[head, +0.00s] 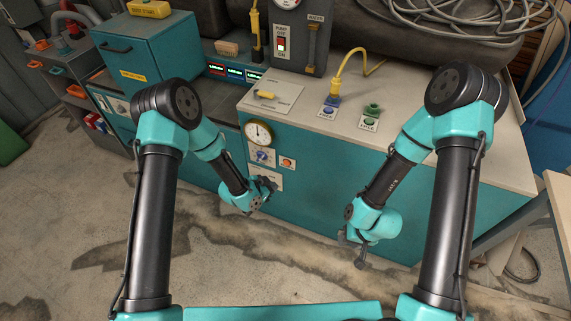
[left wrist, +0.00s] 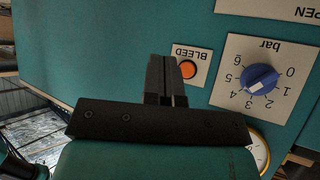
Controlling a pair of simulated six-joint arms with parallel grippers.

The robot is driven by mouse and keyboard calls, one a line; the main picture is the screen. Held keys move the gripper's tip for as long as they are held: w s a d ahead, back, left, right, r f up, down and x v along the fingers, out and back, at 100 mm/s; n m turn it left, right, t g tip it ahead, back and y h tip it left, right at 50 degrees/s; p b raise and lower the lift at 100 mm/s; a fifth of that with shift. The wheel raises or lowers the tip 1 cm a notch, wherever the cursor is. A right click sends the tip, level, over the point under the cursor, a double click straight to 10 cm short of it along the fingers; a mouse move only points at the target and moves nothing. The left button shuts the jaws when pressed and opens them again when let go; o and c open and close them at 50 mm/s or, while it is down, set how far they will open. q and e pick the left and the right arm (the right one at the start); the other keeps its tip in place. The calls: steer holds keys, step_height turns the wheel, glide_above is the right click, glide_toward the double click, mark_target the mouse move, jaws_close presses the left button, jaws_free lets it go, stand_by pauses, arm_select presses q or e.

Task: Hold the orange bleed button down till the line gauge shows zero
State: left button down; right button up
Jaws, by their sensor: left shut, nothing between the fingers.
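The orange bleed button (head: 287,162) sits on a white plate on the teal cabinet front. In the left wrist view the button (left wrist: 187,69) shows just right of my left fingertips, under the label BLEED. My left gripper (head: 268,184) is shut and empty, below the button in the head view. Its closed fingers (left wrist: 166,72) stand beside the button; I cannot tell if they touch the panel. The line gauge (head: 258,133) is a round white dial above left of the button; its reading is too small to tell. My right gripper (head: 350,251) hangs low, away from the panel.
A blue pressure knob (head: 262,155) on a bar scale is beside the button, and it shows large in the left wrist view (left wrist: 258,79). Above is the bench top (head: 430,115) with a blue connector (head: 331,102) and a green one (head: 373,110). The floor in front is clear.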

arm_select(q)
steer(key=w+d, duration=0.3)
steer(key=w, duration=0.4)
steer(key=shift+w+d, duration=0.3)
steer(key=shift+w, duration=0.05)
steer(key=shift+w, duration=0.1)
stand_by(1.8)
steer(key=shift+w+d, duration=0.15)
steer(key=shift+w, duration=0.1)
steer(key=shift+w+d, duration=0.2)
steer(key=shift+w, duration=0.2)
stand_by(2.1)
steer(key=shift+s, duration=0.1)
steer(key=shift+s+a, duration=0.4)
steer(key=shift+s, duration=0.25)
steer(key=shift+s, duration=0.1)
steer(key=shift+s+a, duration=0.35)
steer(key=shift+s, duration=0.4)
steer(key=shift+s+a, duration=0.35)
steer(key=shift+s, duration=0.35)
steer(key=shift+s+a, duration=0.35)
steer(key=shift+s, duration=0.4)
